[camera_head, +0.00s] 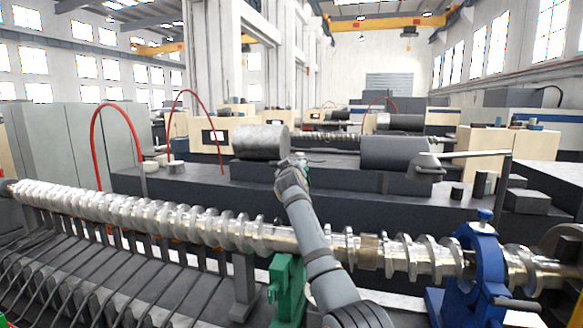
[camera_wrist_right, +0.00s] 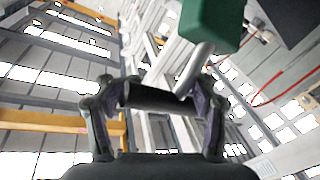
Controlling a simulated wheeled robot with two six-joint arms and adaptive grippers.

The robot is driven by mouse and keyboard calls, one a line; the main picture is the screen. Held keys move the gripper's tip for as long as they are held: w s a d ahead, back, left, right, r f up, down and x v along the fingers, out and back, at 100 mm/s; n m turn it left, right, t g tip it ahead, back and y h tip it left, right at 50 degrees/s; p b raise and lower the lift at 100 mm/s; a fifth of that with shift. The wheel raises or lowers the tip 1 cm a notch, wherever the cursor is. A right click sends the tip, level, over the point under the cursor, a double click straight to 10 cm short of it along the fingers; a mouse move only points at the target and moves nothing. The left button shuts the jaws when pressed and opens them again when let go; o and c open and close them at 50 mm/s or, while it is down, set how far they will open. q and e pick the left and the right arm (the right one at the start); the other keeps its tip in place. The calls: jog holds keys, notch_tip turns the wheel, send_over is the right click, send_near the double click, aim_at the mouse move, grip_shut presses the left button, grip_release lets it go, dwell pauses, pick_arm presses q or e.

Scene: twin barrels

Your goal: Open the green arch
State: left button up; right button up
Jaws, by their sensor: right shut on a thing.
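The green arch's lower part (camera_head: 288,288) stands under the long steel screw shaft (camera_head: 150,215), left of my right forearm. Its upper part is mostly hidden behind my arm in the head view; a small bit of green shows beside the gripper. My right gripper (camera_head: 290,162) is above the shaft. In the right wrist view, the gripper (camera_wrist_right: 158,97) is shut on a dark cylindrical handle (camera_wrist_right: 155,98). How far the arch is open cannot be told. My left gripper is out of view.
A blue arch (camera_head: 481,262) stands over the shaft at the right, with a blue knob on top. Dark machine beds with grey cylinders (camera_head: 261,142) lie behind the shaft. A slatted rack (camera_head: 110,280) fills the lower left. The air above the shaft is largely clear.

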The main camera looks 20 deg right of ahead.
jog(key=o, duration=1.3)
jog(key=shift+r, duration=0.1)
jog(key=shift+c, duration=0.2)
jog(key=o, duration=0.5)
jog(key=shift+w+a, duration=0.15)
jog(key=shift+w, duration=0.05)
jog(key=shift+w+f, duration=0.1)
jog(key=shift+f, duration=0.15)
jog(key=shift+s, duration=0.3)
jog(key=v, duration=1.1)
jog(key=shift+s+a, duration=0.2)
jog(key=shift+s, duration=0.1)
